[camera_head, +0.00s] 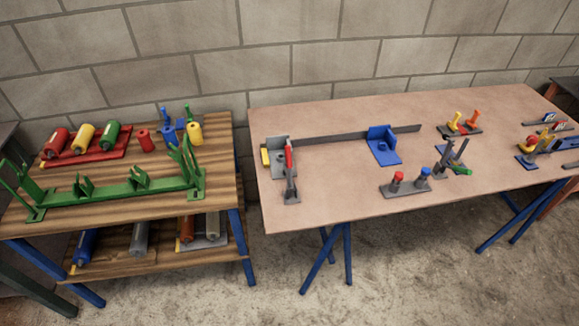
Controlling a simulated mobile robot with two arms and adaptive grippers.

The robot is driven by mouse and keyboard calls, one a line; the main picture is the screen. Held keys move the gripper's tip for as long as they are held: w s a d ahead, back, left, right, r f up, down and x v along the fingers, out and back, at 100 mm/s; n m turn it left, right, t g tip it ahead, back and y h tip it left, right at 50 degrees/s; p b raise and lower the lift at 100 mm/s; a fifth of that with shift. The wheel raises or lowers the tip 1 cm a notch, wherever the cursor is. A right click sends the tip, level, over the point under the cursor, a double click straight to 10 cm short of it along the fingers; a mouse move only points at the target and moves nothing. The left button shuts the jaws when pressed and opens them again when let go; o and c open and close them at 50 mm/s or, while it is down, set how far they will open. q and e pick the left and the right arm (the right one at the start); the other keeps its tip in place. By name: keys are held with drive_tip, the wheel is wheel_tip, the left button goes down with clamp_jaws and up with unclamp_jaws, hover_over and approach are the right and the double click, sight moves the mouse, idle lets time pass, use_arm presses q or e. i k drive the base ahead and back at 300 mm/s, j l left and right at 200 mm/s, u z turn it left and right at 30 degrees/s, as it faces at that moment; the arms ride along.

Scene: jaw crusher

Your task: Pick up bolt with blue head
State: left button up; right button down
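A bolt with a blue head (425,173) stands upright at the right end of a small grey base (405,188), near the front edge of the large table. A bolt with a red head (398,177) stands beside it on the left end of the same base. Neither of my grippers is in view.
The large brown table (330,195) also carries a blue bracket (383,146), a long grey bar (345,136), a grey clamp-like part (290,180) and a dark fixture (453,158) close behind the bolts. A wooden shelf table (110,220) with a green frame (120,190) stands left.

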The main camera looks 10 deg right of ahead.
sight(425, 171)
drive_tip(key=z, duration=1.3)
